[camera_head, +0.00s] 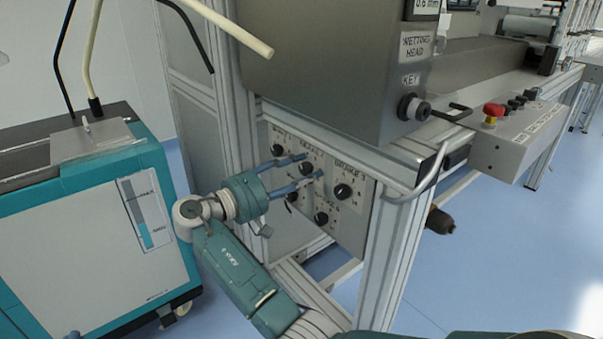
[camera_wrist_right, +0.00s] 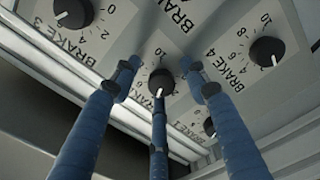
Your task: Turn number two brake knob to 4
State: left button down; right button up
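The control panel (camera_head: 350,212) carries several black brake knobs. In the right wrist view, one knob (camera_wrist_right: 162,80) lies between the spread fingers of my right gripper (camera_wrist_right: 160,68). Its label is partly covered by the fingers, so I cannot read its number, and its pointer setting is unclear. The same knob (camera_head: 305,168) shows in the head view between the upper fingertips of my right gripper (camera_head: 312,166). The fingers are open, close to the panel. The middle finger overlaps the knob's edge; I cannot tell whether it touches. My left gripper is out of view.
The Brake 3 knob (camera_wrist_right: 72,12) and Brake 4 knob (camera_wrist_right: 267,50) flank the fingers. Another knob (camera_wrist_right: 209,126) is partly hidden behind a finger. A metal housing (camera_head: 320,75) overhangs the panel. A teal-and-white cabinet (camera_head: 85,240) stands left; blue floor is clear at right.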

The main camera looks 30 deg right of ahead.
jog(key=shift+a, duration=0.1)
jog(key=a, duration=1.1)
jog(key=shift+s+a, duration=0.4)
jog(key=shift+s, duration=0.05)
